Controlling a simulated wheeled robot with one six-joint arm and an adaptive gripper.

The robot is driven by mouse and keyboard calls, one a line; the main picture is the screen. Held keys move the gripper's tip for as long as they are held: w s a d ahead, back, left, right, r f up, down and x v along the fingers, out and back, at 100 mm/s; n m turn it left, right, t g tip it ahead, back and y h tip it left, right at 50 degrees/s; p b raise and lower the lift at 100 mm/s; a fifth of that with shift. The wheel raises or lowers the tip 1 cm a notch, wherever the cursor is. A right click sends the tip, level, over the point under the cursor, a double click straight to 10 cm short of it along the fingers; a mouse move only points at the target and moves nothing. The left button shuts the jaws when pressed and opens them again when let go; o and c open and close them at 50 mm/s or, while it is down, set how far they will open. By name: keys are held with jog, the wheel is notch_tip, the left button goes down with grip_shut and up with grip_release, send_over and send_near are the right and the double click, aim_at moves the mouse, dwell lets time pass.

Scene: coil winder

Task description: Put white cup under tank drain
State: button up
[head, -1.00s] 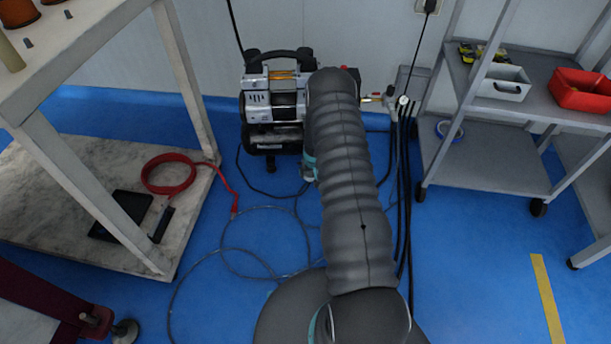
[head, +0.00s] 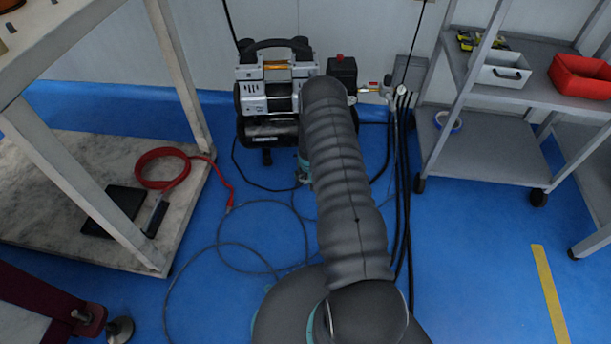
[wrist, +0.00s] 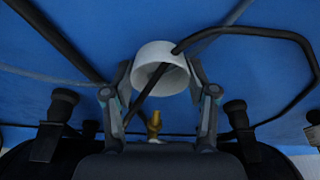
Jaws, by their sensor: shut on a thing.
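The white cup (wrist: 150,52) is between the two fingers of my gripper (wrist: 160,74) in the wrist view. My gripper is shut on it, and blue floor lies behind it. A brass fitting (wrist: 154,122), perhaps the tank drain, shows below the cup in that picture, apart from it. The air compressor (head: 270,100) with its tank stands on the floor by the wall in the head view. My arm covers its right part. In the head view, the cup, my gripper and the drain are hidden.
Black hoses (head: 403,190) hang right of my arm. A dark cable (wrist: 270,34) passes at the cup in the wrist view. A thin hose (head: 222,262) loops on the floor. A table (head: 180,80) stands left and a grey shelf cart (head: 490,150) right.

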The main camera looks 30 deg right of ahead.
jog(key=o, duration=0.9)
jog(key=shift+o, duration=0.2)
jog(key=shift+r+p, duration=0.25)
jog(key=shift+p, duration=0.2)
jog(key=s+a+r, duration=0.3)
jog(key=a+r, duration=0.1)
jog(key=r, duration=1.1)
jog(key=s+a+r+n+t, duration=0.1)
jog(key=s+a+r, duration=0.25)
jog(key=r, duration=1.25)
jog(key=s+a+r, duration=0.3)
jog(key=a+r, duration=0.2)
jog(key=r, duration=1)
jog(key=s+a+r+n, duration=0.1)
jog(key=s+a+r, duration=0.2)
jog(key=s+r, duration=0.35)
jog(key=s+a+r, duration=0.2)
jog(key=s+r, duration=0.3)
jog(key=s, duration=0.2)
jog(key=s+a+r+t, duration=0.1)
jog(key=s+a+r, duration=0.1)
jog(key=s, duration=1.2)
jog(key=shift+s+r+y, duration=0.3)
jog(key=shift+s+r, duration=0.05)
jog(key=shift+r, duration=0.05)
